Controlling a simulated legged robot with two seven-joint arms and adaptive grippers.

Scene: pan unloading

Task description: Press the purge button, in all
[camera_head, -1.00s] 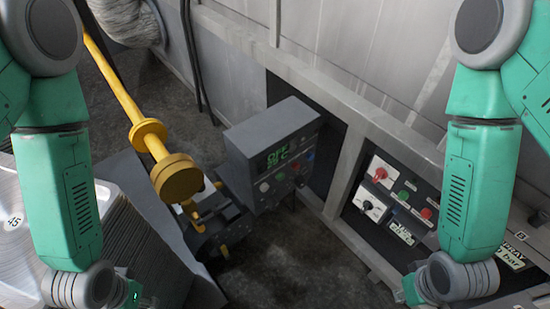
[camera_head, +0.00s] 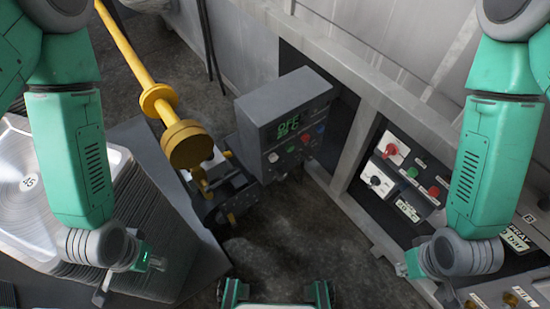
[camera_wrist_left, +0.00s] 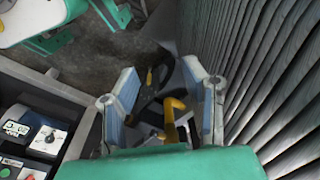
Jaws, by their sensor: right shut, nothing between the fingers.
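No button that I can read as purge shows clearly. A control panel (camera_head: 382,205) at the right carries a red rotary switch, a black rotary switch, and a green and a red button. Below it, a lower panel (camera_head: 488,292) with small labels and buttons is cut by the bottom edge. My right gripper (camera_head: 404,268) is shut and empty, mostly behind its own wrist, left of the lower panel. My left gripper (camera_head: 152,262) is beside the tray stack, apart from both panels. The left wrist view shows its two fingers (camera_wrist_left: 163,85) spread with nothing held.
A stack of metal trays (camera_head: 120,190) stands at the left. A grey box (camera_head: 262,125) with a green display and coloured buttons stands in the middle, beside a yellow rod (camera_head: 130,52). A metal frame (camera_head: 350,150) borders the panels. Bare floor (camera_head: 300,235) lies between.

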